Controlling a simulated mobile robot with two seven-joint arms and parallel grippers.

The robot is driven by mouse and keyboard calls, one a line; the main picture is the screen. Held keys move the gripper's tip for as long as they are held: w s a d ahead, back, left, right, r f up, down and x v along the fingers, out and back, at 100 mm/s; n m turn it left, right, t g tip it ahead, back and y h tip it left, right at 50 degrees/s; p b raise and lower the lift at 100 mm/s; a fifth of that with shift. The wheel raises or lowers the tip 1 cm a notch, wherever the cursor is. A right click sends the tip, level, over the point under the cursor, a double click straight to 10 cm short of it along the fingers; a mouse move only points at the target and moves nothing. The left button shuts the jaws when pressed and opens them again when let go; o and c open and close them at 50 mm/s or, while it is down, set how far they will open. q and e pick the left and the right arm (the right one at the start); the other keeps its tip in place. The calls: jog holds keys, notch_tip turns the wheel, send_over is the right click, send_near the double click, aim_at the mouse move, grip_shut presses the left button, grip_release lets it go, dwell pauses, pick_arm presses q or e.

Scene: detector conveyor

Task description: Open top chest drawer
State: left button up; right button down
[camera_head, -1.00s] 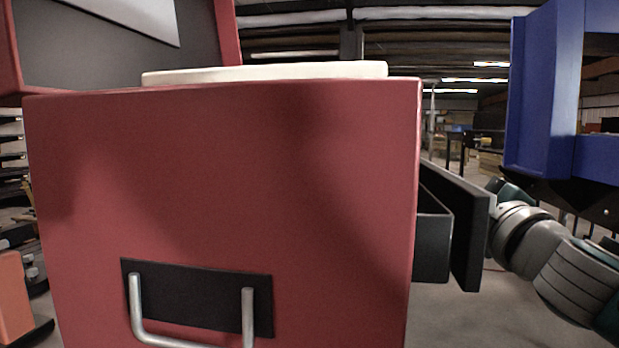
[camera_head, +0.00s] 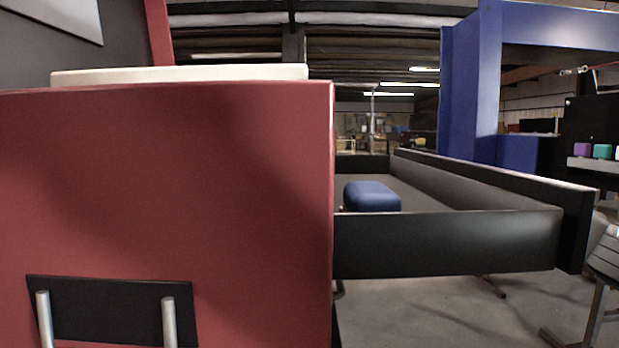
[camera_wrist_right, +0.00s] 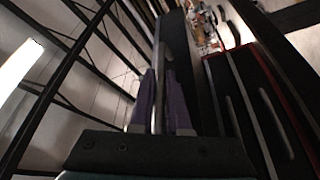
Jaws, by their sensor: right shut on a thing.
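The red chest (camera_head: 170,180) fills the left of the head view, with a pale top (camera_head: 180,75). Its black top drawer (camera_head: 445,243) sticks far out from its right side. A blue rounded block (camera_head: 371,196) lies in the drawer near the chest. The drawer's front panel (camera_head: 578,230) is at the far right. In the right wrist view, the purple fingers of my right gripper (camera_wrist_right: 161,105) are shut on a silver drawer handle (camera_wrist_right: 158,85). My left gripper is out of view.
A grey U-shaped handle on a black plate (camera_head: 100,305) is on the near red face. A blue frame (camera_head: 470,90) stands behind the drawer at right. Coloured buttons (camera_head: 602,151) show at the far right. Open floor (camera_head: 430,310) lies below the drawer.

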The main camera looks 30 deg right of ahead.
jog(key=c, duration=1.2)
grip_release()
jog(key=shift+o, duration=0.2)
jog(key=v, duration=1)
jog(key=shift+w, duration=0.1)
